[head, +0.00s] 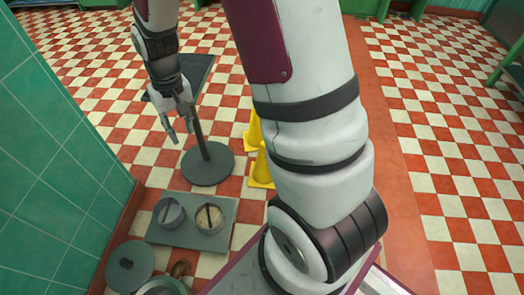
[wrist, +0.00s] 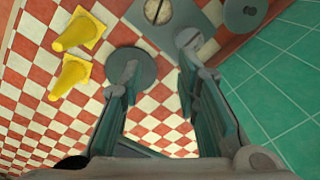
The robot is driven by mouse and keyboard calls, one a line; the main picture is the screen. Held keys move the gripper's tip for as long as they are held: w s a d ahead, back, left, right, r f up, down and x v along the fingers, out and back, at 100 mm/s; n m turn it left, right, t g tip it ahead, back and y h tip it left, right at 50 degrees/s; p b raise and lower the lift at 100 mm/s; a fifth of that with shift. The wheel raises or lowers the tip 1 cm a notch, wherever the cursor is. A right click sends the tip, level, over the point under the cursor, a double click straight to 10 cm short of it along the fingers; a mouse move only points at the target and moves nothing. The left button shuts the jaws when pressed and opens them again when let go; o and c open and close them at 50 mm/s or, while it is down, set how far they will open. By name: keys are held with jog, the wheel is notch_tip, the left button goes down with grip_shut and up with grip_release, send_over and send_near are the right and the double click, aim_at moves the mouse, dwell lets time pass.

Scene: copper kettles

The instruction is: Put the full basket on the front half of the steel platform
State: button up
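A round basket filled with pale contents (head: 213,222) stands at the right on a low grey plate (head: 188,241). A second round basket (head: 171,213), seemingly empty, stands left of it. The full basket is partly in the wrist view (wrist: 158,11), cut by the top edge. I cannot tell for certain which of the two is the steel platform. My gripper (head: 183,136) is open and empty beside the post, apart from both baskets. Its spread fingers show in the wrist view (wrist: 158,55).
A grey disc with a knob (head: 128,266) is at lower left, near the green tiled wall (head: 70,150). Checkered floor at right is clear.

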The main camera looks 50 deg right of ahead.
jog(key=s+a+r+n, duration=0.1)
jog(key=s+a+r, duration=0.1)
jog(key=s+r, duration=1.4)
jog(key=s, duration=0.6)
jog(key=s+a+r+n, duration=0.1)
jog(key=s+r, duration=0.2)
jog(key=s, duration=0.6)
jog(key=shift+h, duration=0.3)
jog(key=shift+r, duration=0.1)
notch_tip(320, 180, up, 29)
jog(key=t+p, duration=0.3)
jog(key=p, duration=2.4)
jog(key=shift+d+t, duration=0.3)
jog(key=shift+t, duration=0.1)
